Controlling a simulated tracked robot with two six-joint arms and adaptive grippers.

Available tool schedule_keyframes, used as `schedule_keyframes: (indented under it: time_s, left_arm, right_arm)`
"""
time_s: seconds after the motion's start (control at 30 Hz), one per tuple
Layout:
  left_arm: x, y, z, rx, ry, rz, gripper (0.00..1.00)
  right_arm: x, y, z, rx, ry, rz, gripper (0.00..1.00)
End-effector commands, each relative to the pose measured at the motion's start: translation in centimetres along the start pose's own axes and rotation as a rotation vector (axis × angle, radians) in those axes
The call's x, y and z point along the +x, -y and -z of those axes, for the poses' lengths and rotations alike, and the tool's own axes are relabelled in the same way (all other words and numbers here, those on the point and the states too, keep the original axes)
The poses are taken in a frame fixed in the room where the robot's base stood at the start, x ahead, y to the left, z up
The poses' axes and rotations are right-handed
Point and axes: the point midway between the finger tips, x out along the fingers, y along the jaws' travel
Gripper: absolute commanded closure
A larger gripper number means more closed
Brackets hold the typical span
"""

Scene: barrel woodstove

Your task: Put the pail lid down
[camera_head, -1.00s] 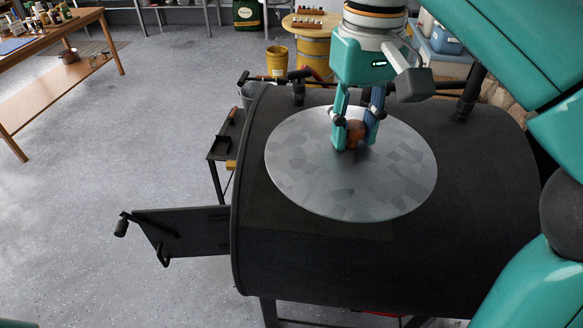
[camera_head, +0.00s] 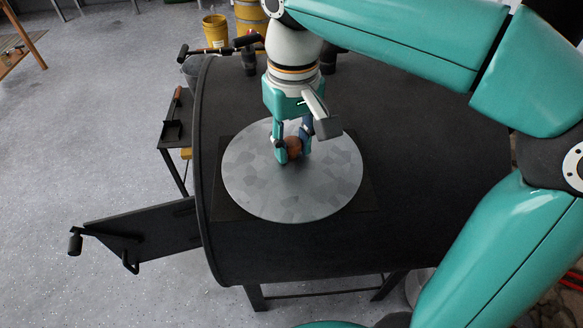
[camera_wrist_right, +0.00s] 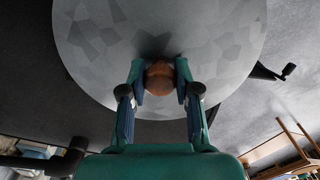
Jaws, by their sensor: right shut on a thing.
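The pail lid (camera_head: 315,190) is a round grey galvanized disc with a brown wooden knob (camera_head: 293,147). It shows above the flat dark plate on top of the black barrel stove (camera_head: 440,130); I cannot tell whether it touches. My right gripper (camera_head: 292,152) comes down from above and is shut on the knob. In the right wrist view the knob (camera_wrist_right: 159,78) sits between the two fingers, with the lid (camera_wrist_right: 210,40) beyond it. My left gripper is not in view.
The stove door (camera_head: 140,228) stands open at the left. A small black side shelf (camera_head: 175,130) is beside the stove. A grey pail (camera_head: 195,68) is partly hidden behind the stove. A yellow bucket (camera_head: 215,32) stands farther back.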

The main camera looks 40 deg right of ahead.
Motion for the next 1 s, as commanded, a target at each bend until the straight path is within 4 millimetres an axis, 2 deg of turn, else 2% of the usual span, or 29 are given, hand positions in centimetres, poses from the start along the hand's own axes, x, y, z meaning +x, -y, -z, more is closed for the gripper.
schedule_keyframes:
  time_s: [0.03, 0.27, 0.5, 0.9, 0.93, 1.0]
  left_arm:
    - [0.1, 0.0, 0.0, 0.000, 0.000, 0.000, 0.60]
    - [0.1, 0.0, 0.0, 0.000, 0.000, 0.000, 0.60]
    - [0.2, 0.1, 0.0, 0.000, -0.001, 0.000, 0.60]
    - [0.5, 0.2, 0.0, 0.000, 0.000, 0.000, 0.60]
    - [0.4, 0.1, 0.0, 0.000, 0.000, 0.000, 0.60]
    - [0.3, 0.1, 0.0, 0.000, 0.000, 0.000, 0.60]
  right_arm:
    - [0.8, -0.1, -0.1, 0.001, 0.001, -0.001, 1.00]
    - [2.6, 0.0, 0.0, 0.000, 0.000, -0.001, 1.00]
    - [5.5, 0.0, 0.0, 0.000, 0.000, -0.001, 1.00]
    - [6.2, 0.1, 0.1, -0.002, -0.002, 0.000, 1.00]
    - [6.1, 0.1, 0.1, -0.002, -0.001, 0.000, 0.64]
    - [6.0, 0.1, 0.1, -0.002, -0.001, 0.000, 0.52]
